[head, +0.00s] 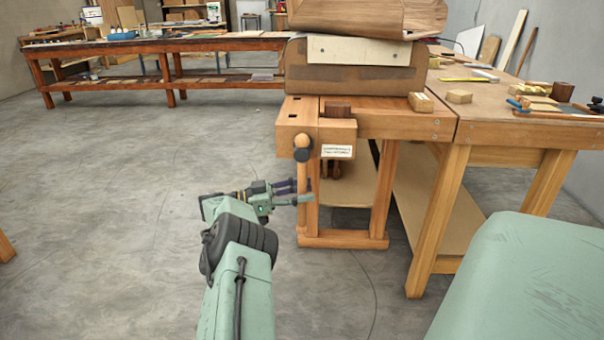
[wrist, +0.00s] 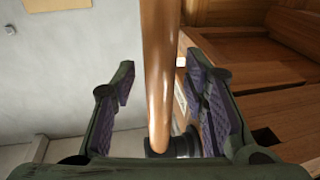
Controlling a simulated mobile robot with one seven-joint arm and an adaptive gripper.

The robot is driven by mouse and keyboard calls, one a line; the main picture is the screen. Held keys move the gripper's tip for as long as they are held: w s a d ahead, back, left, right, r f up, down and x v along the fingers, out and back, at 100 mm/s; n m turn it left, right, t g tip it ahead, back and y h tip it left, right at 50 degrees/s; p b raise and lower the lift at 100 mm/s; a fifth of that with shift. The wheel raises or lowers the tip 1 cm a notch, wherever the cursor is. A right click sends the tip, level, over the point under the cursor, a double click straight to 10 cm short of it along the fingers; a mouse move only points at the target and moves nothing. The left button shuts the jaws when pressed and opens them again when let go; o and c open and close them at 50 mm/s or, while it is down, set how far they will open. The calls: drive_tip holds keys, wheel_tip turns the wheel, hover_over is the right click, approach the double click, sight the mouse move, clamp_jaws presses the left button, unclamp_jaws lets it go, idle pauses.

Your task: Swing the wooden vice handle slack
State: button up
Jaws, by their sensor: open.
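The wooden vice handle (head: 302,141) is a round brown bar at the front of the vice (head: 337,130), standing about upright through a dark hub (head: 303,155). In the wrist view the handle (wrist: 158,60) runs down the middle to the dark hub (wrist: 172,146). My gripper (head: 308,192) is low in front of the bench leg, below the hub. Its two purple-padded fingers are spread on either side of the handle in the wrist view, with a gap visible on the left. The handle's lower part is partly hidden by my gripper in the head view.
A brown bent wooden form (head: 350,72) with a pale panel sits on the vice bench. Wooden blocks (head: 420,102) lie beside it, and a workbench (head: 530,130) with tools extends right. A long bench (head: 160,45) stands behind.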

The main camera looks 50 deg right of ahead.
drive_tip(key=shift+r, duration=1.1)
